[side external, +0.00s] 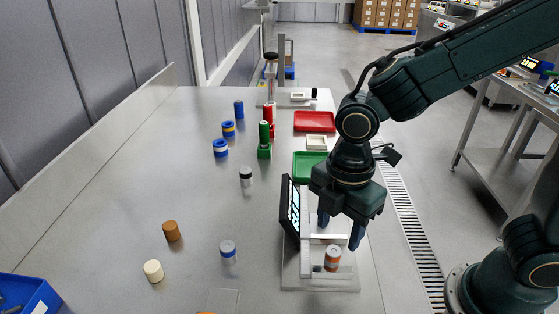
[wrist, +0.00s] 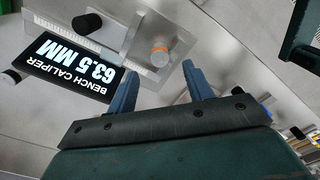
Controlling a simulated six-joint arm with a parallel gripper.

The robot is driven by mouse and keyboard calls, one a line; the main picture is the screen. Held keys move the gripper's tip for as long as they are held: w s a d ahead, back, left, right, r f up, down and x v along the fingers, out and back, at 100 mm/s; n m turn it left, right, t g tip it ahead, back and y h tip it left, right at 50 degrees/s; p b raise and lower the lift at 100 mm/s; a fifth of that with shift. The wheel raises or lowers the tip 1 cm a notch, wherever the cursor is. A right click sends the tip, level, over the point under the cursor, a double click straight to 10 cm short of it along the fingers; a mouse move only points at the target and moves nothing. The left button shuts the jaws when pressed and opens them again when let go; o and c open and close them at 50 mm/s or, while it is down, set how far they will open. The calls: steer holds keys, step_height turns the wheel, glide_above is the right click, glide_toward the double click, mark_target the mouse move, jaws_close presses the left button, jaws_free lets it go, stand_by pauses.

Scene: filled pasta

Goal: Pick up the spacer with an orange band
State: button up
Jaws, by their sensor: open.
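The spacer with an orange band (side external: 332,259) is a short grey cylinder standing upright on the bench caliper (side external: 305,272), near its pale jaw blocks. In the wrist view the spacer (wrist: 160,56) shows its grey top with an orange rim, just beyond the fingertips. My gripper (side external: 340,236) is open and empty, with its blue fingers above and slightly behind the spacer in the side view. In the wrist view my gripper (wrist: 159,70) has its two fingers apart, with the spacer between their lines. Contact cannot be seen.
The caliper's black display (side external: 290,206), reading 63.5 MM (wrist: 75,66), stands close left of the fingers. A blue-banded spacer (side external: 228,252), a brown cylinder (side external: 171,231) and a cream one (side external: 153,271) stand further left. A green tray (side external: 309,165) lies behind.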

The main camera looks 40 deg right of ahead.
mark_target(333, 251)
steer(key=shift+f, duration=0.3)
steer(key=shift+a+f, duration=0.1)
steer(key=shift+f, duration=2.4)
jaws_close()
steer(key=shift+r, duration=0.1)
step_height(333, 251, up, 20)
